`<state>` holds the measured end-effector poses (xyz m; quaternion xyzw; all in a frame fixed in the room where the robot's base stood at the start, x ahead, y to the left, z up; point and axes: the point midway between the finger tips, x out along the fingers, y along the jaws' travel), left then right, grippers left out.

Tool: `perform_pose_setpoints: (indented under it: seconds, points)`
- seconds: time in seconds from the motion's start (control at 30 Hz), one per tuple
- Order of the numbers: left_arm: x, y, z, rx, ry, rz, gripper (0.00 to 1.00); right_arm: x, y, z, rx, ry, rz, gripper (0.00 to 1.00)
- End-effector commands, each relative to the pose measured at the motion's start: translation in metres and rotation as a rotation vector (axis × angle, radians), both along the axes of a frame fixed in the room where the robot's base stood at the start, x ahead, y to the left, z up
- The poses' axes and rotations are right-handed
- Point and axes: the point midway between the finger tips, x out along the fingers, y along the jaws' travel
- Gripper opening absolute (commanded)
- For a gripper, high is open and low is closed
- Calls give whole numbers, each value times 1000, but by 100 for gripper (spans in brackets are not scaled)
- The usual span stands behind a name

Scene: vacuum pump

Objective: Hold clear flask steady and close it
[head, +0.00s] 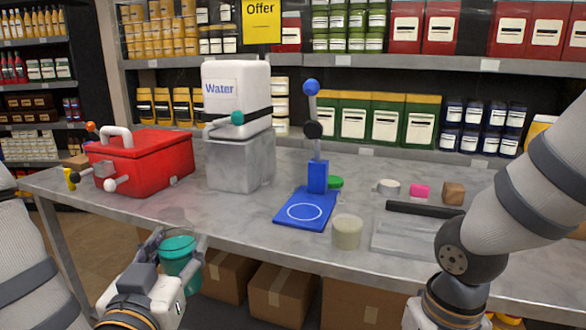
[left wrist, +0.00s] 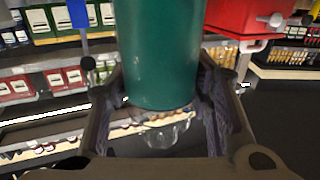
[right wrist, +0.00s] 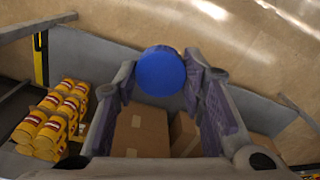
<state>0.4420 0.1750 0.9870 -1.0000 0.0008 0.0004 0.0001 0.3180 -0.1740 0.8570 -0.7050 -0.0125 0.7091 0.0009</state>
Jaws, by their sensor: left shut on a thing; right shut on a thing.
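My left gripper (head: 178,262) is shut around the teal body of the flask (head: 178,245), in front of the table's front edge. A clear glass-like part of the flask (head: 172,216) rises above the teal body. In the left wrist view the teal body (left wrist: 160,50) sits between both fingers, with the clear end (left wrist: 166,134) beyond it. My right gripper (right wrist: 160,82) is shut on a round blue lid (right wrist: 160,70), held at the fingertips. In the head view my right arm comes in from the right and its fingers are out of frame. The lid is apart from the flask.
The grey table (head: 120,205) carries a red cooler (head: 145,165), a white water container (head: 235,90) on a grey block, a blue press-like stand (head: 305,208), a pale cylinder (head: 347,232) and small blocks. Cardboard boxes (head: 280,295) lie beneath. Stocked shelves stand behind.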

Motion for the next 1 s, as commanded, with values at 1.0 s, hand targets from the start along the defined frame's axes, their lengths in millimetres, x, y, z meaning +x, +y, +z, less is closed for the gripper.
perform_pose_setpoints:
  seconds: [1.0]
  points:
    - [-50, -86, -86, 1, 2, -477, 0, -1, -3, -2, 0, -2, -17, 27]
